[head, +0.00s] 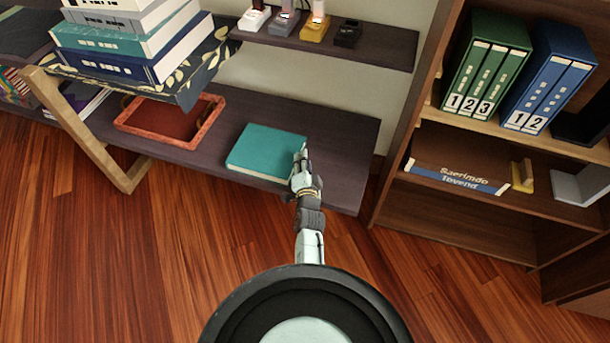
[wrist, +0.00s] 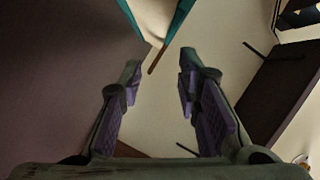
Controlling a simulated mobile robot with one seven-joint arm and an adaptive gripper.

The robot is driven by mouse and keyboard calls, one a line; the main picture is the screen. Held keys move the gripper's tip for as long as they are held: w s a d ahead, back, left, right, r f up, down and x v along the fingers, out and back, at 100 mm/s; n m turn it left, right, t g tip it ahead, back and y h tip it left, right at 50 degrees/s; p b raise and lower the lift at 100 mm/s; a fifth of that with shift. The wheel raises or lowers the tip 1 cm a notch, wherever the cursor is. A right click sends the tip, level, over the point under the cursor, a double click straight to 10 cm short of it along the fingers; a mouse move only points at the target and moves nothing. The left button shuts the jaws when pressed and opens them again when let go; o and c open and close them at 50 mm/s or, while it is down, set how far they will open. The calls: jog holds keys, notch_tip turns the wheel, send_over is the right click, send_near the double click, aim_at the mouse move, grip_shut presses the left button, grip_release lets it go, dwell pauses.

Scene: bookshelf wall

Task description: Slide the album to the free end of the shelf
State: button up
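The album is a teal book (head: 264,150) lying flat on the dark lower shelf (head: 345,165). In the wrist view its teal cover edge (wrist: 181,20) and pale pages show at the top, just beyond the fingertips. My gripper (head: 303,158) is at the album's right edge in the head view. The wrist view shows my gripper (wrist: 161,68) open, with its two fingers apart and nothing between them. The head view does not show clearly whether a finger touches the album.
The shelf right of the album is bare up to its right end. A red-brown tray (head: 207,126) lies left of the album. An upper shelf (head: 380,48) with small stands hangs above. A bookcase (head: 395,140) with binders stands right.

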jog(key=shift+b+x, duration=0.45)
jog(key=shift+x, duration=1.05)
jog(key=shift+c, duration=0.5)
grip_shut()
